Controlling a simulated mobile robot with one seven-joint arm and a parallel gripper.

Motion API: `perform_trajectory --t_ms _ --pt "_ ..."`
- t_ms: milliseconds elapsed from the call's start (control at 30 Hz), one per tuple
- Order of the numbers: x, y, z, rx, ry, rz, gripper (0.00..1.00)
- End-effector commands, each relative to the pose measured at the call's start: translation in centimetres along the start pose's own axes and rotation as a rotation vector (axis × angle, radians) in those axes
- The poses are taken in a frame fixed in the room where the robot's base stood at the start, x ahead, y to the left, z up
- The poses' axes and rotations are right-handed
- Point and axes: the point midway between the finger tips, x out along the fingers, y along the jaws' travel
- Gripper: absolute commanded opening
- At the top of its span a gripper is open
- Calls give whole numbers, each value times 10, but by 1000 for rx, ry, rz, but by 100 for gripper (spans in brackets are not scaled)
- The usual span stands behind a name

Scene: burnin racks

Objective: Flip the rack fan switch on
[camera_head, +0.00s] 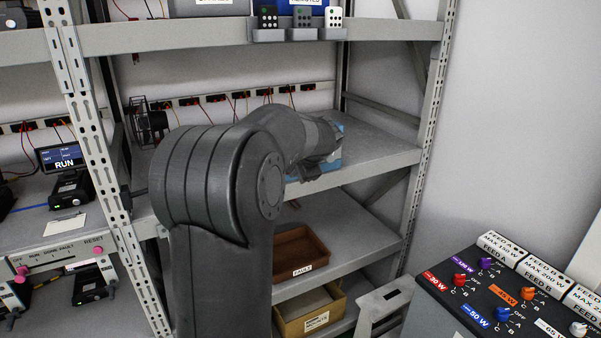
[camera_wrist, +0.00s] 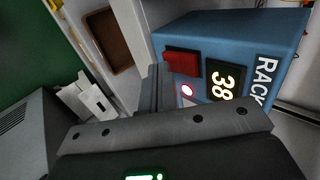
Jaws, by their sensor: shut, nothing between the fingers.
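A blue box (camera_wrist: 235,35) lettered "RACK" fills the upper right of the wrist view, appearing tilted. Its front has a red switch (camera_wrist: 182,60), a glowing red-ringed lamp (camera_wrist: 187,90) and a display (camera_wrist: 222,82) reading 38. I cannot tell the switch's position. My gripper (camera_wrist: 155,88) is shut and empty, its fingertips close to the box's front, just left of the switch and lamp; contact is unclear. In the head view, the blue box (camera_head: 335,150) stands on the middle shelf, mostly hidden behind my gripper (camera_head: 308,174).
A dark fan (camera_head: 148,122) stands on the same shelf at left. A rack post (camera_head: 90,150) rises left of my arm. Below are a brown bin (camera_head: 300,254) and a yellowish box (camera_head: 311,312). A knob panel (camera_head: 510,300) stands at lower right. The shelf's right end is clear.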

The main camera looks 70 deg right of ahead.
Motion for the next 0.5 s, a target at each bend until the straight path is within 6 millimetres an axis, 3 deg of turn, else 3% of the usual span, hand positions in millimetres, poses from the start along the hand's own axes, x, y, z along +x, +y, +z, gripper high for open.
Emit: perform_trajectory --t_ms 500 --pt "8 -4 1 0 -1 1 0"
